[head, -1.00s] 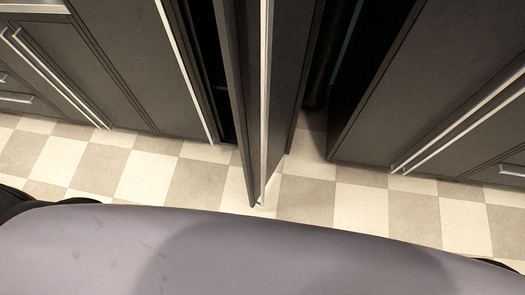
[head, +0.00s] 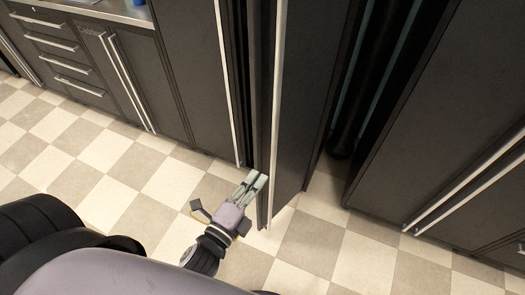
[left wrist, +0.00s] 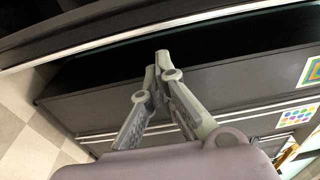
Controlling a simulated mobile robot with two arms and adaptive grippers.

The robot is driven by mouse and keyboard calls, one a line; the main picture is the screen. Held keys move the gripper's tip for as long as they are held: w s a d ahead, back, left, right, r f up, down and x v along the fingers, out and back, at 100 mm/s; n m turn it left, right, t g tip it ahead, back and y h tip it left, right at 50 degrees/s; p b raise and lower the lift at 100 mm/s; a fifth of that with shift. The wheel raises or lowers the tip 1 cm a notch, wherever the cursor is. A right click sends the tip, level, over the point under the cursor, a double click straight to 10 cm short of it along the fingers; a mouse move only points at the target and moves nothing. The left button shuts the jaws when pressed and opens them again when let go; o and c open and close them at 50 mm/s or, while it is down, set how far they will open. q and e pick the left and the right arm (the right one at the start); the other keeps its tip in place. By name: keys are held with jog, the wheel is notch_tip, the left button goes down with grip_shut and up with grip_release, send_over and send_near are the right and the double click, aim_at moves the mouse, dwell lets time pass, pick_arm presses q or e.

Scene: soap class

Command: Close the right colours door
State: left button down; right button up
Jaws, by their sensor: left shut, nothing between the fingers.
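A tall dark cabinet door (head: 308,100) with a long silver handle (head: 278,95) stands open at the centre of the head view, swung out towards me. My left gripper (head: 257,180) is shut and empty, to the left of this door's lower front edge in the picture. I cannot tell whether it touches. In the left wrist view its fingertips (left wrist: 162,62) meet in front of dark panels. Colourful square pictures (left wrist: 310,72) show on a panel at the right there. No colour marking shows on the open door in the head view. My right gripper is out of view.
A dark opening with a black upright tube (head: 362,85) lies right of the open door. Closed dark cabinets (head: 450,130) stand at the right, and drawers (head: 62,65) at the far left. The checkered floor (head: 110,155) in front is clear.

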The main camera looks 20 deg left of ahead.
aim_at(273, 141)
pick_arm(q)
jog(key=w+p, duration=0.1)
jog(key=w, duration=0.5)
jog(key=w+a+p, duration=0.1)
jog(key=w, duration=0.2)
jog(key=shift+w+a+p, duration=0.1)
jog(key=shift+w+p, duration=0.1)
jog(key=shift+p, duration=0.15)
jog(key=shift+w+a, duration=0.2)
jog(key=shift+a, duration=0.45)
jog(key=shift+a, duration=0.1)
